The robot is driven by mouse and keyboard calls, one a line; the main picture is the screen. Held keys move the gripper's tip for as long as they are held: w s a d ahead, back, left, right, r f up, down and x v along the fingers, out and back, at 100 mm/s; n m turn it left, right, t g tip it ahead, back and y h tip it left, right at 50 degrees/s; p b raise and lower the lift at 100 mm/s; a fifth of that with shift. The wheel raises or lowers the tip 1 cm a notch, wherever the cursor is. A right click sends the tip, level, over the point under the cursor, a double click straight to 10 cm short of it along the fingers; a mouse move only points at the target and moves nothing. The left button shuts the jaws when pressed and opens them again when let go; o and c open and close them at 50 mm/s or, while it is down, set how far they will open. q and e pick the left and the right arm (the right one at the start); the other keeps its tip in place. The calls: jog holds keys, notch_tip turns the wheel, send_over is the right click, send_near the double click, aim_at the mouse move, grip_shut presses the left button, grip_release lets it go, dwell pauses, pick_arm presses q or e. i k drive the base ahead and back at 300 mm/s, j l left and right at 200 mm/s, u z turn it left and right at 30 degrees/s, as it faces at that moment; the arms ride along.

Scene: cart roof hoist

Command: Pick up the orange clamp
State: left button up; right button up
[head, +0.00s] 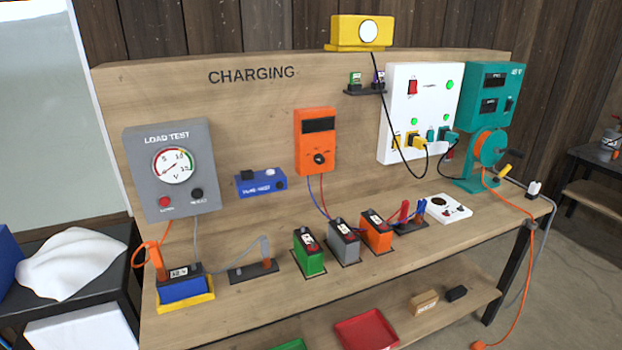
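An orange clamp (156,262) stands upright at the left end of the blue battery (183,289), which sits in a yellow tray (186,306) at the bench's left front. An orange cable (139,252) loops from the clamp up to the grey load test box (172,168). Whether the clamp grips a terminal is too small to tell. Neither of my grippers is in view.
Green (309,254), grey (343,241) and orange (376,232) batteries stand in a row along the bench (225,304). A red and blue clamp pair (411,216) is right of them. An orange multimeter (316,142) hangs on the back panel. A red tray (367,331) is on the lower shelf.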

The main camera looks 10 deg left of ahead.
aim_at(162, 274)
jog(key=u, duration=1.4)
